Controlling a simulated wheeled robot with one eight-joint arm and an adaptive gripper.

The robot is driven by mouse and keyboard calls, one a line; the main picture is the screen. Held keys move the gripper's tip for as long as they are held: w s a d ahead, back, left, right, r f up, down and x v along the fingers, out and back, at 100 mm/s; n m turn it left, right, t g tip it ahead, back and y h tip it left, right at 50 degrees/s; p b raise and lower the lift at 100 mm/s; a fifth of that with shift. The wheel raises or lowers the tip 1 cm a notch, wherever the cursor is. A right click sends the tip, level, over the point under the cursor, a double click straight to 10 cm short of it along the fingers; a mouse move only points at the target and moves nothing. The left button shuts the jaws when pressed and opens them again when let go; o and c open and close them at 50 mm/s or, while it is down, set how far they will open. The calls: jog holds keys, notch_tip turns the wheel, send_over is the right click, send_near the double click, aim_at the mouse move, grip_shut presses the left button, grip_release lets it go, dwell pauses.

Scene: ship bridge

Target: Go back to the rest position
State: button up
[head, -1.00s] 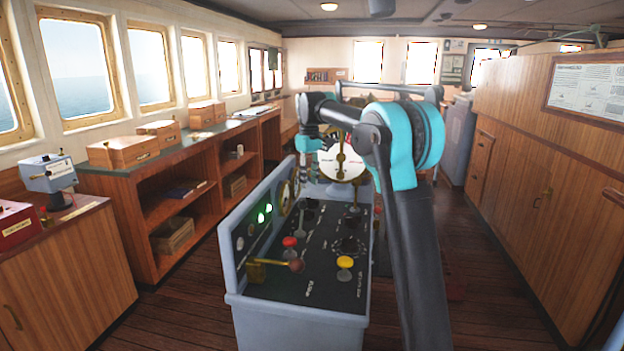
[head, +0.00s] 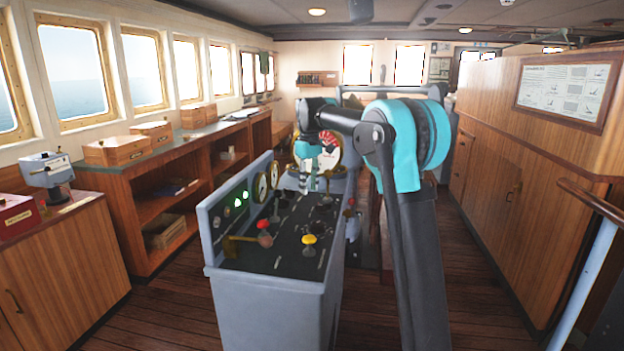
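My teal and black arm rises at the right of the console and bends over to the left, its wrist hanging down over the console's far end. My gripper (head: 317,184) is small at the lower end of the wrist, in front of the round dial. I cannot make out its fingers or anything held in it. The grey console (head: 275,305) stands just left of my arm. It carries a red knob (head: 264,225), a yellow knob (head: 309,239), green lights and gauges.
A wooden shelf counter (head: 150,205) with boxes runs along the left windows. A wooden cabinet (head: 490,190) lines the right, with a handrail (head: 590,203) in front. Open plank floor (head: 470,290) lies between my arm and the cabinet. A round dial (head: 330,148) stands beyond the console.

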jog(key=s+d+f+m+t, duration=0.1)
jog(key=s+d+f+m, duration=0.1)
jog(key=s+d+f, duration=0.5)
jog(key=s+d+f+m+t, duration=0.1)
jog(key=s+d+f+m, duration=0.2)
jog(key=s+d, duration=0.45)
jog(key=s+d+f+m, duration=0.1)
jog(key=s+d+f, duration=0.1)
jog(key=s+f, duration=0.3)
jog(key=s+d+f+m+t, duration=0.1)
jog(key=s+f, duration=0.4)
jog(key=s, duration=0.5)
jog(key=s+d+f+m+t, duration=0.1)
jog(key=s+f, duration=0.3)
jog(key=s, duration=0.4)
jog(key=shift+s+d+f+m, duration=0.25)
jog(key=shift+d+f+m, duration=0.15)
jog(key=shift+d+m, duration=0.3)
